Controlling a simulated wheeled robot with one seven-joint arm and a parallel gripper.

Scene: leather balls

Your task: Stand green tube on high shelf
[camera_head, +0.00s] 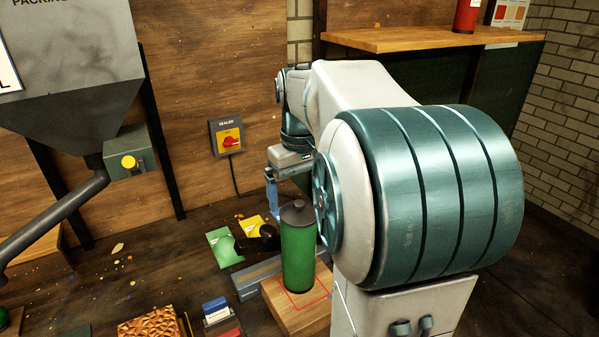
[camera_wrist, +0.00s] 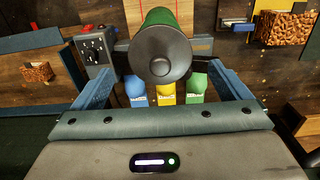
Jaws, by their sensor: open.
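The green tube (camera_head: 298,258) stands upright with its dark knobbed cap on a wooden block with a red outline (camera_head: 303,300). In the wrist view the tube (camera_wrist: 160,18) shows cap-first, top centre, in line with the gap between my fingers. My gripper (camera_wrist: 160,72) is open and empty. In the head view my gripper (camera_head: 272,195) points down, behind the tube and higher than its cap; my arm hides part of it. The high shelf (camera_head: 400,40) is a wooden board at the upper right. A red tube (camera_head: 467,14) stands on it.
A colour-swatch card (camera_head: 509,12) stands at the shelf's back. Green (camera_head: 224,247) and yellow packets (camera_head: 252,228) lie behind the tube. A sealer switch box (camera_head: 227,137) is on the wall. A grey hopper (camera_head: 75,80) hangs left. The shelf's left part looks bare.

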